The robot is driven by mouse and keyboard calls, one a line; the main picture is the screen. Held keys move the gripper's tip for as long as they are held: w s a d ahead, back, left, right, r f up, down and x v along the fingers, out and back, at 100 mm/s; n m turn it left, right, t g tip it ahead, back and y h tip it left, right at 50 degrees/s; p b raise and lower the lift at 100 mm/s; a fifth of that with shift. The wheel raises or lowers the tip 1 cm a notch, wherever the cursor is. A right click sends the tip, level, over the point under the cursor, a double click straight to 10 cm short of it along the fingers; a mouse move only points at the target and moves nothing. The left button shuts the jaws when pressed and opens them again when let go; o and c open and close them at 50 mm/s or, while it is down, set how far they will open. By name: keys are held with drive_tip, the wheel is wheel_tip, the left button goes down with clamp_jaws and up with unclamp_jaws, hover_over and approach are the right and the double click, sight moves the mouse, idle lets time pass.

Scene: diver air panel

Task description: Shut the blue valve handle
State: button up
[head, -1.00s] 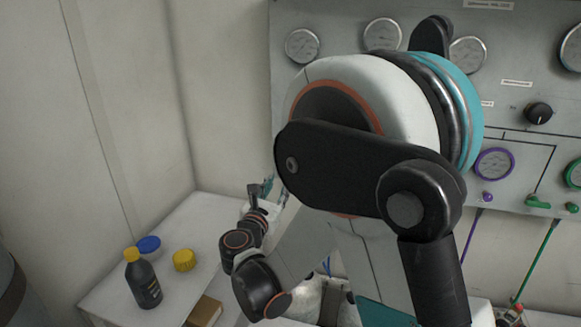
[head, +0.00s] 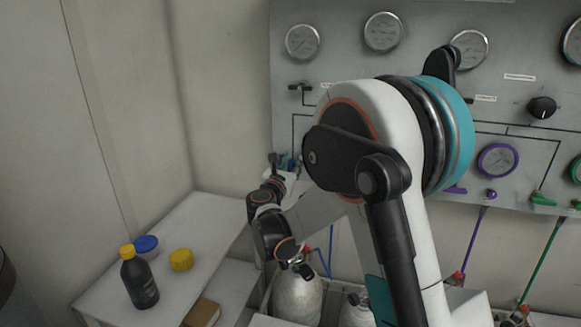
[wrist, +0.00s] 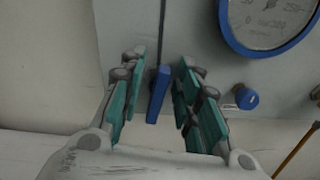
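The blue valve handle (wrist: 158,95) shows in the wrist view as an upright blue lever on the grey panel. It stands between the two fingers of my gripper (wrist: 160,98), with a visible space on each side. My gripper is open, with teal pads facing the handle. In the head view my gripper (head: 283,163) is at the panel's lower left edge, small and partly hidden by my arm. A little blue shows beside it there, but the handle cannot be made out clearly.
A blue-rimmed gauge (wrist: 268,22) and a blue knob (wrist: 246,97) are on the panel right of the handle. Purple-rimmed (head: 497,161) and green controls sit farther right. A side table (head: 205,235) holds a dark bottle (head: 140,282) and caps. Gas cylinders (head: 297,297) stand below the panel.

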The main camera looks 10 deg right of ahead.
clamp_jaws()
drive_tip(key=shift+d+m, duration=0.1)
drive_tip(key=shift+m, duration=0.2)
drive_tip(key=m, duration=0.3)
drive_tip(key=shift+s+d+f+m, duration=0.1)
drive_tip(key=shift+d+m, duration=0.15)
drive_tip(key=shift+m, duration=0.15)
drive_tip(key=shift+s+d+f+m+b, duration=0.1)
drive_tip(key=shift+f+m, duration=0.15)
drive_tip(key=shift+m, duration=1.7)
drive_tip(key=shift+s+d+f+m+b, duration=0.15)
drive_tip(key=shift+f+m, duration=0.1)
drive_tip(key=shift+m, duration=1.75)
drive_tip(key=shift+d+f+m+b, duration=0.1)
drive_tip(key=shift+f+m, duration=0.15)
drive_tip(key=shift+m, duration=1.7)
